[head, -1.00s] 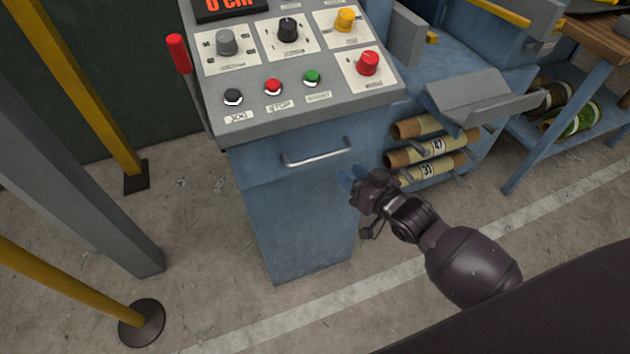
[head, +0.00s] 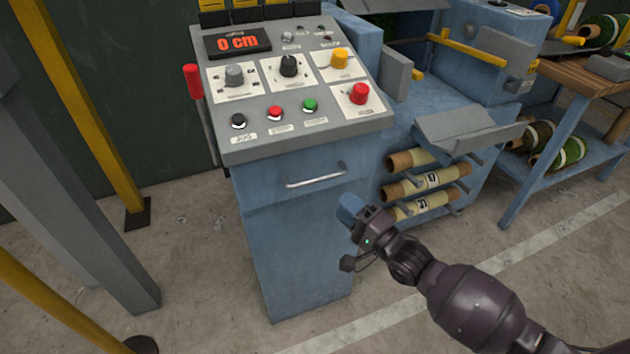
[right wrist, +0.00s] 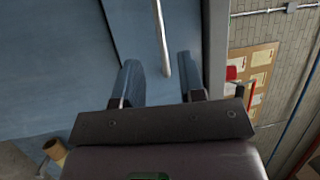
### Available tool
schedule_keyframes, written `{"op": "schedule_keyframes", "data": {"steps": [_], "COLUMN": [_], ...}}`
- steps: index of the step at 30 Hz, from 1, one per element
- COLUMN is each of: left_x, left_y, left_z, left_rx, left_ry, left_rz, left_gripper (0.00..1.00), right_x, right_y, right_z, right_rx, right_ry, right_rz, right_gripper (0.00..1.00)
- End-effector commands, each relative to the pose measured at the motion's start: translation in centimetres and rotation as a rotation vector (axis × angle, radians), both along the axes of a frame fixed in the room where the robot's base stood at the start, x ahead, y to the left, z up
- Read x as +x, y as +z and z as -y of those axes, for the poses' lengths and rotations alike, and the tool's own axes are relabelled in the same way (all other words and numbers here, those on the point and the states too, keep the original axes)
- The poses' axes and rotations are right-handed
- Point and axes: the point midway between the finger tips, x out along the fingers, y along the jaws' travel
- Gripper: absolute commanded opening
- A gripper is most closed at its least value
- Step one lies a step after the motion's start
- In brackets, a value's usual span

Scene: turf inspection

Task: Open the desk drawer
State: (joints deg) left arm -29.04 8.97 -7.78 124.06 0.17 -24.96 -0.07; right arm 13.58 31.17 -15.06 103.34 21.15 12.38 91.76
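The desk drawer (head: 312,180) is the blue front below the sloped control panel, and it looks shut. Its silver bar handle (head: 316,178) runs across the front. My right gripper (head: 350,205) is just below and right of the handle in the head view. In the right wrist view, my right gripper (right wrist: 160,80) is open, with its two blue fingers apart. The handle (right wrist: 161,40) shows as a bar ahead of the fingertips, in line with the gap between them and nearer the right finger. Nothing is held. My left gripper is not in view.
The grey control panel (head: 292,122) with knobs and buttons overhangs above the drawer. A red lever (head: 193,82) stands at its left. Rolled tubes (head: 425,182) sit on a rack to the right. Yellow posts stand at the left. The floor in front is clear.

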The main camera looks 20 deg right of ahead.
Motion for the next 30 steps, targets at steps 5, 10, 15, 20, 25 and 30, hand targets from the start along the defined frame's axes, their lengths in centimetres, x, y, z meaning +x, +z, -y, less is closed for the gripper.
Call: {"op": "schedule_keyframes", "data": {"steps": [5, 10, 15, 20, 25, 30], "left_x": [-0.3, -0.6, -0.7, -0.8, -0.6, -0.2], "left_y": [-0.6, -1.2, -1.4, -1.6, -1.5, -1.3], "left_z": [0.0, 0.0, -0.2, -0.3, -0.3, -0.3], "left_rx": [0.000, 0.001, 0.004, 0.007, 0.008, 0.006], "left_ry": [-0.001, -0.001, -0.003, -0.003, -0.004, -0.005], "left_rz": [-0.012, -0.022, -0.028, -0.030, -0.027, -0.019], "left_gripper": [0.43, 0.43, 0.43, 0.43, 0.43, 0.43], "right_x": [2.4, 5.0, 7.1, 8.3, 8.8, 8.9], "right_y": [0.3, 0.7, 1.1, 1.4, 1.6, 1.7], "right_z": [-1.1, -2.3, -3.3, -3.9, -4.1, -4.1], "right_rx": [0.000, -0.001, -0.003, -0.003, -0.003, -0.003], "right_ry": [0.000, 0.000, 0.000, -0.001, -0.001, -0.001], "right_rz": [0.001, 0.000, -0.001, -0.001, 0.000, 0.000], "right_gripper": [0.37, 0.37, 0.37, 0.37, 0.37, 0.37]}}
